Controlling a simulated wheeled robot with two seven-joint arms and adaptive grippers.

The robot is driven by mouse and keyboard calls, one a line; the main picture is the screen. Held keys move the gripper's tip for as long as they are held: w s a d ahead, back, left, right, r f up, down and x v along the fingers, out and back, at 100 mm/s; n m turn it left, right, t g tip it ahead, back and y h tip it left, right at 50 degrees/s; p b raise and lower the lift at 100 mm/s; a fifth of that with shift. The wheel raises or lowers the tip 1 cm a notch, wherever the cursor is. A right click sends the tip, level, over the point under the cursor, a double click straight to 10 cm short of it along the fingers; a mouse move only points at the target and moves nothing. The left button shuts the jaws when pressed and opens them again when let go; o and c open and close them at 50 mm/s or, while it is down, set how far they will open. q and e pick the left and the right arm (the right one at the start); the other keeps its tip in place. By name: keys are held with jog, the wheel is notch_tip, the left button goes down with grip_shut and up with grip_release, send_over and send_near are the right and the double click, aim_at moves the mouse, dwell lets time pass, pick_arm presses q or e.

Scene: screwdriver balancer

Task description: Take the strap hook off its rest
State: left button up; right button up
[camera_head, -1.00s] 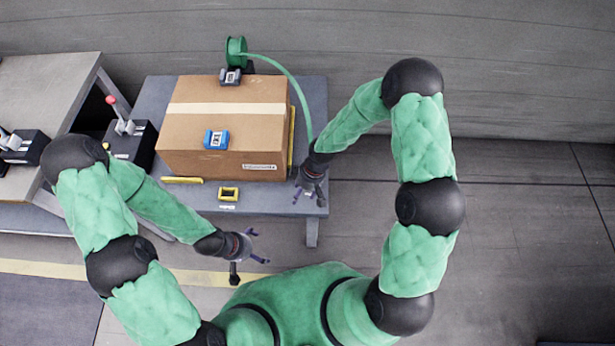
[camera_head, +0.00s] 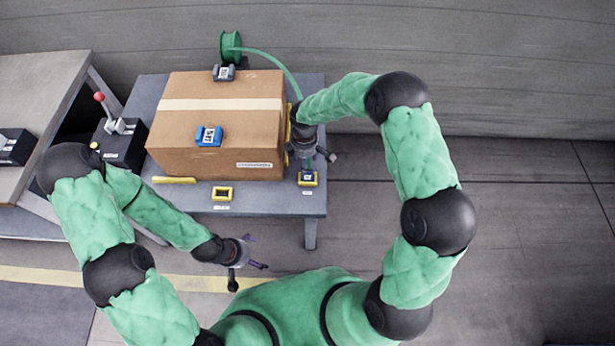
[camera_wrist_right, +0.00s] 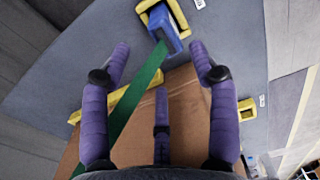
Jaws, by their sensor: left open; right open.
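The strap hook (camera_wrist_right: 165,30) is a blue block on the green strap's end. It sits in its yellow rest (camera_wrist_right: 158,15) at the table's front right corner; in the head view the hook (camera_head: 307,177) shows small just below my right gripper (camera_head: 312,158). In the right wrist view the purple fingers of this gripper (camera_wrist_right: 160,62) are spread open, with the hook beyond the tips and between their lines, apparently not touched. The green strap (camera_wrist_right: 135,105) runs between the fingers. My left gripper (camera_head: 257,252) is open and empty in front of the table.
A taped cardboard box (camera_head: 215,130) fills most of the table (camera_head: 270,203), with a blue buckle (camera_head: 209,135) on it. A green reel (camera_head: 230,45) stands behind. A second yellow rest (camera_head: 222,194) is empty. A lever box (camera_head: 118,140) stands at left.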

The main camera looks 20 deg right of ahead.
aim_at(308, 169)
jog(key=f, duration=0.1)
jog(key=f+b, duration=0.1)
jog(key=f, duration=0.1)
jog(key=s+f+b, duration=0.1)
jog(key=shift+d+f, duration=0.25)
jog(key=shift+d, duration=0.1)
jog(key=shift+f+b, duration=0.35)
jog(key=shift+f, duration=0.1)
jog(key=shift+c, duration=0.3)
grip_shut()
